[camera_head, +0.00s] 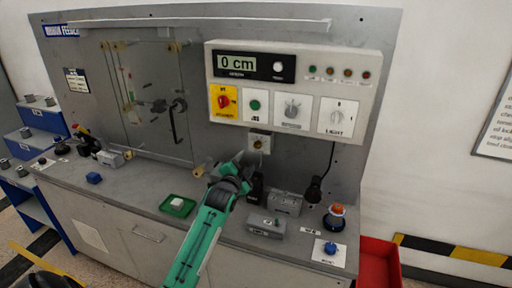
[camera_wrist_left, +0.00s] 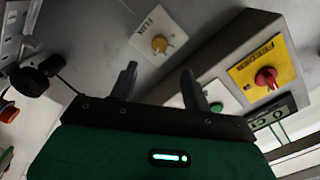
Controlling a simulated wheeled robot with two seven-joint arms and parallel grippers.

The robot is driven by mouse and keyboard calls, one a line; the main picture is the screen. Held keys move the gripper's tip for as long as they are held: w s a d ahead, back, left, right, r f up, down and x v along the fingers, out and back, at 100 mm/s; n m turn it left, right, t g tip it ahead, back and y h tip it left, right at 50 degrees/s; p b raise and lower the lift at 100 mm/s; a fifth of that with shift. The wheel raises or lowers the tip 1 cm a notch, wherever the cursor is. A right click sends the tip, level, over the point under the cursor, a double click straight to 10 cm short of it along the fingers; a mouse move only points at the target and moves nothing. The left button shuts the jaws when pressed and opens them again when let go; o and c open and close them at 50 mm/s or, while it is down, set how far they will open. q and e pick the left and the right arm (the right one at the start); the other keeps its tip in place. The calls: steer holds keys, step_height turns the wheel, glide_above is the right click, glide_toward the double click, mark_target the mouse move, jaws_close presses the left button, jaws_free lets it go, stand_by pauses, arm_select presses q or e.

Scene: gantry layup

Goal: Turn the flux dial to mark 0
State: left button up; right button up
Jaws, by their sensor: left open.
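My right gripper is not in view.
The control box (camera_head: 375,75) juts out above the dial, with a red knob on a yellow plate (camera_head: 223,102), a green button (camera_head: 254,105) and two grey dials. Grey blocks (camera_head: 285,203), a green tray (camera_head: 178,207) and a blue knob (camera_head: 330,248) are on the bench.

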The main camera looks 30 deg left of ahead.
mark_target(257, 146)
arm_select(q)
steer(key=p+x, duration=0.2)
steer(key=x, duration=0.7)
steer(key=shift+w, duration=0.15)
steer(key=shift+p+x, duration=0.35)
steer(key=shift+x, duration=0.5)
steer(key=c, duration=1)
